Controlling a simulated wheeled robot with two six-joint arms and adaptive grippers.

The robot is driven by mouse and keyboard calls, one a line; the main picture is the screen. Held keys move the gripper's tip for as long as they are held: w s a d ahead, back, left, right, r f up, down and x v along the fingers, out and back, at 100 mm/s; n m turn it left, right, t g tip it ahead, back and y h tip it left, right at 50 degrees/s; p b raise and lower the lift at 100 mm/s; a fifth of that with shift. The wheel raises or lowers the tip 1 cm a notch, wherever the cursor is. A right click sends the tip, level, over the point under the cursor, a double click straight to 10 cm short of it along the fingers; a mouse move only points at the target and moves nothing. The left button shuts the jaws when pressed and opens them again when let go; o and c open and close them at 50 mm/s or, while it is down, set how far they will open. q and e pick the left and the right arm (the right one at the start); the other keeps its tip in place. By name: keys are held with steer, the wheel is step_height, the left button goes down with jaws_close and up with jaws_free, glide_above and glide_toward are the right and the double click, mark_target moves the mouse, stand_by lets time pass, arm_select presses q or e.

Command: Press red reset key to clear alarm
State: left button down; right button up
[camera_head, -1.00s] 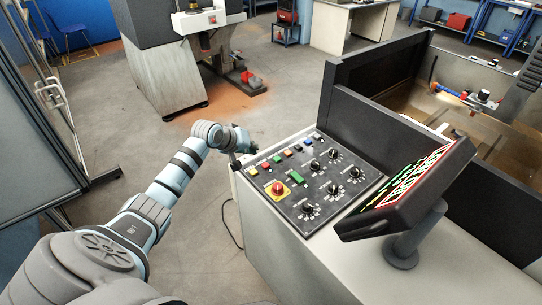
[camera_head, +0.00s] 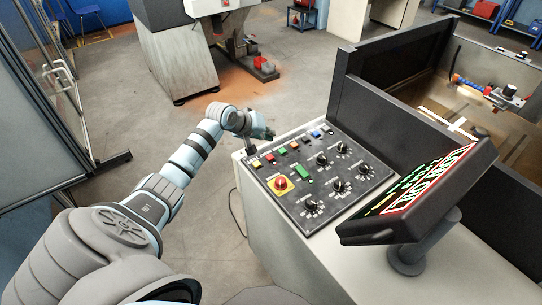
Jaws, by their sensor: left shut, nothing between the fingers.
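The control panel (camera_head: 329,193) is a dark sloped plate on a pale cabinet. Key labels are too small to read. My left gripper (camera_head: 250,147) is shut and empty, pointing down by the panel's far left corner, close to the yellow key; contact cannot be told. My right gripper is not in view.
A tilted monitor (camera_head: 428,190) with red-framed text and green marks stands right of the panel. Several black knobs (camera_head: 338,185) fill the panel's right and near parts. A dark-walled tank (camera_head: 400,125) stands behind. The floor left of the cabinet is open.

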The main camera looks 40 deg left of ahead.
mark_target(268, 156)
arm_select(q)
steer(key=f+b, duration=0.2)
steer(key=f, duration=0.1)
steer(key=shift+s+f, duration=0.2)
steer(key=shift+s+f+b, duration=0.2)
steer(key=shift+f+b, duration=0.45)
steer(key=shift+f, duration=0.2)
steer(key=shift+w+f, duration=0.1)
steer(key=shift+w, duration=0.05)
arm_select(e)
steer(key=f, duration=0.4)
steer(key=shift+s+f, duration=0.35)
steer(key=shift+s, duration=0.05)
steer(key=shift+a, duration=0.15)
arm_select(q)
steer(key=shift+f, duration=0.1)
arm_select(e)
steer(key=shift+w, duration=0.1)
arm_select(q)
steer(key=shift+f, duration=0.3)
